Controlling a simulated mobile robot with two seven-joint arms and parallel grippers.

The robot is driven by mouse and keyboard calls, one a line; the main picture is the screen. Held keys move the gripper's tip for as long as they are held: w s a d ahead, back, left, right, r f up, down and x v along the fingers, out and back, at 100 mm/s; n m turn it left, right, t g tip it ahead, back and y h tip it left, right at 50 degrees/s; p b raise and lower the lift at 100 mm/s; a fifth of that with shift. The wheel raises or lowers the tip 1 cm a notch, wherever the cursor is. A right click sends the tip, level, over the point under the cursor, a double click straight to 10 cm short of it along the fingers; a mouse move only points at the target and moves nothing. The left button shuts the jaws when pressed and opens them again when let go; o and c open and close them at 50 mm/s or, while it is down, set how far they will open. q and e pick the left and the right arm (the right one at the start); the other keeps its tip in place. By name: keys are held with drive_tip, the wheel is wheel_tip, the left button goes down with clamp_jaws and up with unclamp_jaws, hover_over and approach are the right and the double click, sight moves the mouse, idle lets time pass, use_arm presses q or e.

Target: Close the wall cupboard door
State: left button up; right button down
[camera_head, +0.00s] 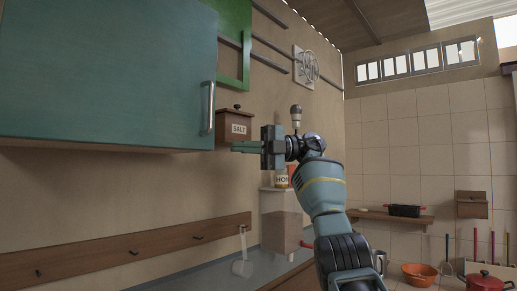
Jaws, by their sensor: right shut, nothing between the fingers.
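The wall cupboard's teal door (110,70) fills the upper left, with a vertical metal handle (208,108) near its right edge. I see its broad outer face, and a strip of dark underside (90,148) shows below it. I cannot tell whether a gap remains between door and cupboard body. My right gripper (236,147) is shut and empty. Its fingers point left, in front of the salt box in the picture, a little right of and below the handle, apart from it. My left gripper is not in view.
A brown salt box (236,125) and a green frame (246,45) are on the wall beside the cupboard. A wooden peg rail (120,245) runs below. A shelf (390,216) holds a dark pan (405,210). An orange bowl (419,274) and red pot (485,281) stand lower right.

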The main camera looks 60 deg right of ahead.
drive_tip(key=shift+v, duration=2.25)
drive_tip(key=shift+r, duration=0.15)
